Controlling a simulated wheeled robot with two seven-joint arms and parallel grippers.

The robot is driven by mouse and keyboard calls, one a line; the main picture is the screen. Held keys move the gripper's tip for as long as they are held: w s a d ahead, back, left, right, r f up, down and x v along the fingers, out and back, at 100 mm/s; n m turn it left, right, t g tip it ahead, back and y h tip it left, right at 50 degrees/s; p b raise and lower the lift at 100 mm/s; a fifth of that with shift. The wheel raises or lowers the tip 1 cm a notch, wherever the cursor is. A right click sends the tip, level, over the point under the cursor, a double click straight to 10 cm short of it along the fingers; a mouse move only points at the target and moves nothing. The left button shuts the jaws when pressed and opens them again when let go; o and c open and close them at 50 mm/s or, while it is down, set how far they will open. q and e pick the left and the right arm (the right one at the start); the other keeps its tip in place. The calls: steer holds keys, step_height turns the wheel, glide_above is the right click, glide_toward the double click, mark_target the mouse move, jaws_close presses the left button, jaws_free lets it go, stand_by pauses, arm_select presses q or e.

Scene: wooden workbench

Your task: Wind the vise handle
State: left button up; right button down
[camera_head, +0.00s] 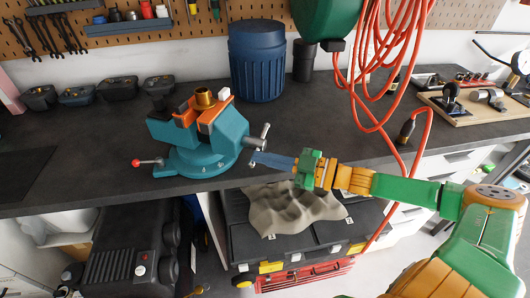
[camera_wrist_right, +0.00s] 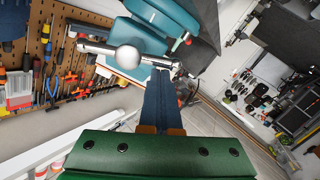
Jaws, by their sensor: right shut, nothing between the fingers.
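The teal vise (camera_head: 200,155) stands at the front edge of the dark workbench, with orange jaw faces around a brass cylindrical piece (camera_head: 204,97). Its metal handle (camera_head: 260,138) is on the vise's right side, a bar with a ball end. In the right wrist view the handle (camera_wrist_right: 105,50) crosses just beyond my fingers, its ball end near the tips. My right gripper (camera_head: 256,159) comes from the right, its blue fingers shut and empty. Its tips are just below and beside the handle; I cannot tell if they touch. The fingers also show in the wrist view (camera_wrist_right: 160,75).
A red-tipped lever (camera_head: 148,162) sticks out left of the vise base. A blue ribbed bin (camera_head: 257,65) stands behind. Orange hose (camera_head: 385,60) hangs at the right, near my right arm. A grey cloth (camera_head: 290,208) lies on a black toolbox below the bench edge.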

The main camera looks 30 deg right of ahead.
mark_target(271, 169)
steer(key=d+f+n+b, duration=0.1)
steer(key=n+b, duration=0.1)
steer(key=n, duration=0.3)
steer(key=w+d+f+n+b, duration=0.1)
steer(key=f+n+b, duration=0.1)
steer(key=n, duration=0.4)
steer(key=w+d+f+n+b, duration=0.1)
steer(key=f+n+b, duration=0.1)
steer(key=n, duration=0.3)
steer(key=shift+w+f+t, duration=0.1)
steer(key=shift+w+t, duration=0.05)
steer(key=shift+t, duration=0.25)
steer(key=n, duration=0.1)
steer(key=n+b, duration=0.1)
steer(key=b, duration=0.1)
steer(key=shift+w+d+n, duration=0.3)
steer(key=shift+n, duration=0.1)
steer(key=shift+w+d+b, duration=0.2)
steer(key=shift+b, duration=0.15)
steer(key=shift+w+d+r, duration=0.15)
steer(key=shift+d+r, duration=0.05)
steer(key=shift+w+d+r+b, duration=0.25)
steer(key=shift+d+b, duration=0.05)
